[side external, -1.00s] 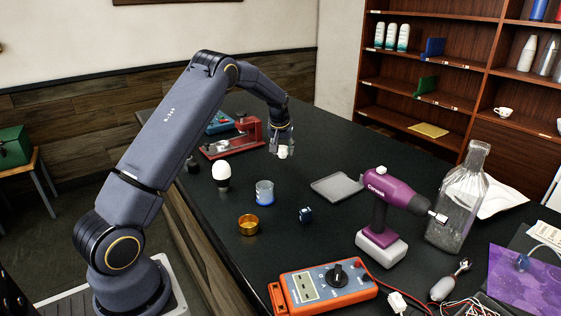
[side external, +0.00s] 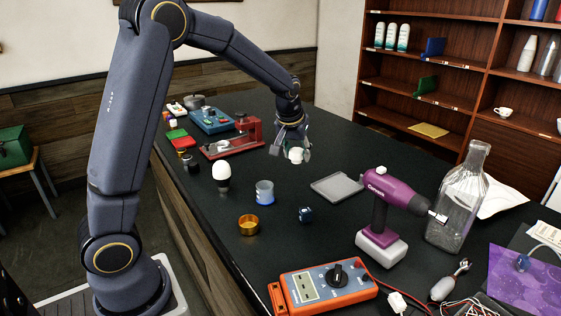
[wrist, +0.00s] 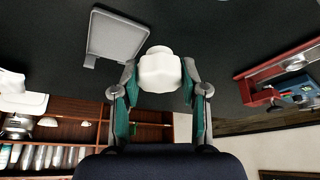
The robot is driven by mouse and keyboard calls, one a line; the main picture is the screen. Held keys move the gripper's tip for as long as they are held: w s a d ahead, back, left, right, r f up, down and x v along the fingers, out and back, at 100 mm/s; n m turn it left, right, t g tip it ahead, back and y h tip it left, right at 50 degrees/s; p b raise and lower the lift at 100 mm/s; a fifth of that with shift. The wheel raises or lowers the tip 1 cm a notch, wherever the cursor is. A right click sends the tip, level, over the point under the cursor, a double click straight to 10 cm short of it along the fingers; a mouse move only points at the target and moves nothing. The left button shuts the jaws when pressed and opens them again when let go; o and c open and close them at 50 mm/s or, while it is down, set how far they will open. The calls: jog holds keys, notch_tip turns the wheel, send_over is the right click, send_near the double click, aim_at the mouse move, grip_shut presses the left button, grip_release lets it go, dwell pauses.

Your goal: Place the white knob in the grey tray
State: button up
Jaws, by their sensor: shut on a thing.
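The white knob (side external: 295,155) is held between the fingers of my gripper (side external: 290,151), above the far part of the black table. In the wrist view the knob (wrist: 160,73) sits between the two fingertips of my gripper (wrist: 159,82), which are shut on it. The grey tray (side external: 337,188) lies flat on the table, to the right of and nearer the camera than my gripper, and looks empty. In the wrist view the tray (wrist: 118,35) shows at upper left, apart from the knob.
A red clamp-like device (side external: 235,140) stands left of my gripper. A purple drill (side external: 382,205) stands right of the tray.

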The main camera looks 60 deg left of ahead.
jog(key=w+d+m, duration=0.1)
jog(key=w+d, duration=0.1)
jog(key=d, duration=0.3)
send_near(339, 184)
jog(key=shift+w+a+f, duration=0.3)
jog(key=shift+a+f, duration=0.05)
jog(key=shift+f, duration=0.1)
jog(key=shift+w+a+f, duration=0.3)
jog(key=shift+f, duration=0.15)
jog(key=shift+w+f, duration=0.15)
jog(key=shift+f, duration=0.05)
jog(key=shift+w+f, duration=0.15)
jog(key=shift+f, duration=1.55)
jog(key=shift+f, duration=0.1)
jog(key=o, duration=1.1)
